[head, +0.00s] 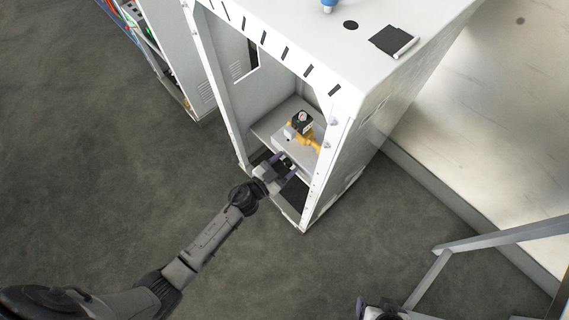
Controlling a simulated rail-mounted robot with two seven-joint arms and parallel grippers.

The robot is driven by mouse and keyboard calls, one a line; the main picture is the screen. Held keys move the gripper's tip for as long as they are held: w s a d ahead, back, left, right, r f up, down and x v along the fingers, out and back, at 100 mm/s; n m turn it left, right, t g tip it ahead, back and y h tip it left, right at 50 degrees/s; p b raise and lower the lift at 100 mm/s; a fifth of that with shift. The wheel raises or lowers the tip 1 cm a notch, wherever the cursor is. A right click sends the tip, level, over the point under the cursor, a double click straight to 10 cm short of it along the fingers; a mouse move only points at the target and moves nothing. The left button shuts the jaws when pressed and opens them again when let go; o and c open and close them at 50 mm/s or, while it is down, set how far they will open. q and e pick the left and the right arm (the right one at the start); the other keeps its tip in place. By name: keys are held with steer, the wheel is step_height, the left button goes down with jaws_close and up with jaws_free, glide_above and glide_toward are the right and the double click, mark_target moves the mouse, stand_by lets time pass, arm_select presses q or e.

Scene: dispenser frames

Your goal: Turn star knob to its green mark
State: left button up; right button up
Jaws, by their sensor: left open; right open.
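My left gripper (286,168) reaches into the open front of a tall white dispenser frame (315,195). Its fingers are apart, just in front of a grey-white block inside. A small dark shape (287,162) lies between or behind the fingers; it may be the star knob, but it is too small to tell. No green mark can be made out. A yellow fitting (303,126) with a black-rimmed dial on top sits on the block just beyond the gripper. My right gripper (378,312) shows only partly at the bottom edge, apart from the frame.
The frame's side posts stand close on both sides of my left gripper. A blue-and-white item (328,5) and a dark flat box (393,41) are on the frame's top. Another cabinet (180,60) stands behind left. Dark floor (90,170) at left is clear.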

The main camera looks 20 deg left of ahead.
arm_select(q)
steer(key=shift+c, duration=0.2)
steer(key=c, duration=0.9)
